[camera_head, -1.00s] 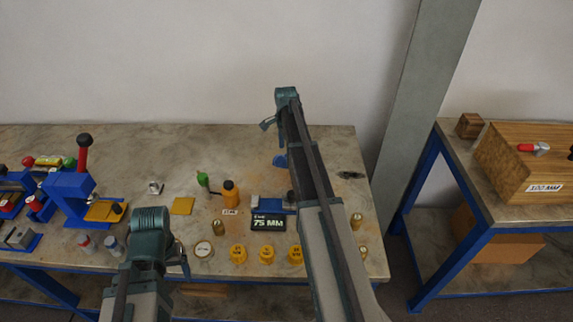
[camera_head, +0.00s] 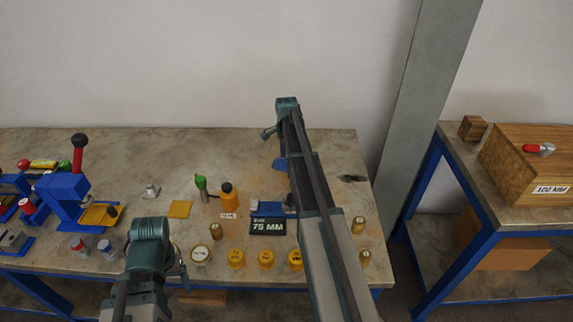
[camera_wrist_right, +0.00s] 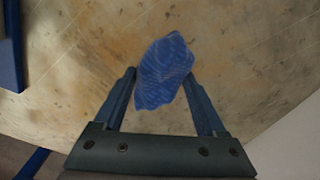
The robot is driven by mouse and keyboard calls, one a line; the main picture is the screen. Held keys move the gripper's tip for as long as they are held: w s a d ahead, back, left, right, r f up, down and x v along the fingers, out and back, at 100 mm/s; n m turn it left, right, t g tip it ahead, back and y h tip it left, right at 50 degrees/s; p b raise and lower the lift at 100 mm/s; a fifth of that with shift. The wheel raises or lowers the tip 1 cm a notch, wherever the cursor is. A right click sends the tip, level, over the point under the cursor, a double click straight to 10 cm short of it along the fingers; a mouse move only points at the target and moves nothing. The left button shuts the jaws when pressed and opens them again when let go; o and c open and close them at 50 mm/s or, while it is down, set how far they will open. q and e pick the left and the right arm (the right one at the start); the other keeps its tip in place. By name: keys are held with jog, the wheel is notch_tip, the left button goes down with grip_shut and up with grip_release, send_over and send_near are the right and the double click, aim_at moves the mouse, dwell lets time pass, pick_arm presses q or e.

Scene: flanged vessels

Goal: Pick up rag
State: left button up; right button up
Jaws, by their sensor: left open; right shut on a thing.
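The rag (camera_wrist_right: 163,72) is a crumpled blue cloth with faint lighter marks. In the right wrist view it sits between the fingertips of my right gripper (camera_wrist_right: 160,78), which is shut on it. In the head view a small blue patch that looks like the rag (camera_head: 279,163) shows just left of my right arm, over the back of the bench. The arm hides part of it and my right fingertips. My left gripper (camera_head: 182,268) is at the bench's front edge, far from the rag; its fingers are hardly visible there.
The workbench (camera_head: 150,150) carries a blue press (camera_head: 65,195), a yellow pad (camera_head: 179,209), an orange bottle (camera_head: 228,195), a 75 MM sign (camera_head: 268,227) and several yellow and brass caps near the front. A wall and grey pillar (camera_head: 430,110) stand behind.

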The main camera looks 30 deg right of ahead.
jog(key=shift+r, duration=0.1)
pick_arm(q)
notch_tip(320, 180, up, 10)
jog(key=p, duration=1)
pick_arm(e)
notch_tip(320, 180, up, 10)
